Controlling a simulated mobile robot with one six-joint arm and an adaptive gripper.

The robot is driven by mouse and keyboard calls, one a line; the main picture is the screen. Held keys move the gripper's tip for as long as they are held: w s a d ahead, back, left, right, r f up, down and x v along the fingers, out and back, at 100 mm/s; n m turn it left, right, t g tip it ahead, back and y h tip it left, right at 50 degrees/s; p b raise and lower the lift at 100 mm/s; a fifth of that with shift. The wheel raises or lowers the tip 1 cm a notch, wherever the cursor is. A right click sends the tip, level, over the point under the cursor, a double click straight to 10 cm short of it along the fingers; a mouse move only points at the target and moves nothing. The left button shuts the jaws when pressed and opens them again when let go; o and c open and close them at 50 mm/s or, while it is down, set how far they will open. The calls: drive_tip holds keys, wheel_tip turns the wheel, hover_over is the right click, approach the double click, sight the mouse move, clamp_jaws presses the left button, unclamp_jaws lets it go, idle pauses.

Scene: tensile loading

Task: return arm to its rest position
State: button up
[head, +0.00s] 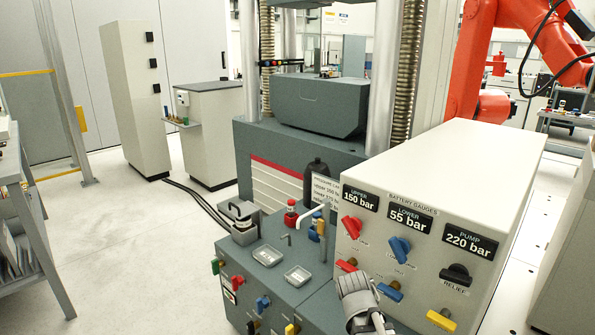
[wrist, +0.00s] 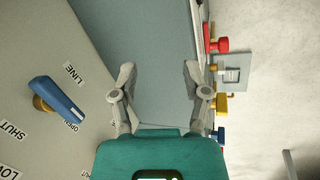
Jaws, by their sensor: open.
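My gripper (wrist: 158,75) is open in the wrist view, its two grey fingers apart with nothing between them. It is over a grey-blue surface. A blue lever (wrist: 57,97) is to its left, on a pale panel lettered LINE, OPEN and SHUT, apart from the fingers. In the head view, a grey jointed part at the bottom centre appears to belong to my arm, in front of the gauge cabinet (head: 490,165). The fingertips cannot be made out there.
The cabinet front has red (head: 351,226), blue (head: 400,248) and black (head: 456,274) levers. Two small trays (head: 268,255) sit on the grey bench. The testing machine (head: 320,105) stands behind. An orange robot arm (head: 475,60) is at the back right. Floor at left is clear.

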drive_tip(key=s+r+m+y+p, duration=0.1)
drive_tip(key=r+m+p, duration=0.2)
drive_tip(key=r+p, duration=0.8)
drive_tip(key=s+a+r+m+g+y+p, duration=0.1)
drive_tip(key=s+r+m+y+p, duration=0.1)
drive_tip(key=r+p, duration=1)
drive_tip(key=shift+s+a+r+m+p, duration=0.15)
drive_tip(key=shift+a+r+m+p, duration=0.05)
drive_tip(key=shift+m+p, duration=0.45)
drive_tip(key=shift+d, duration=0.1)
idle(2.0)
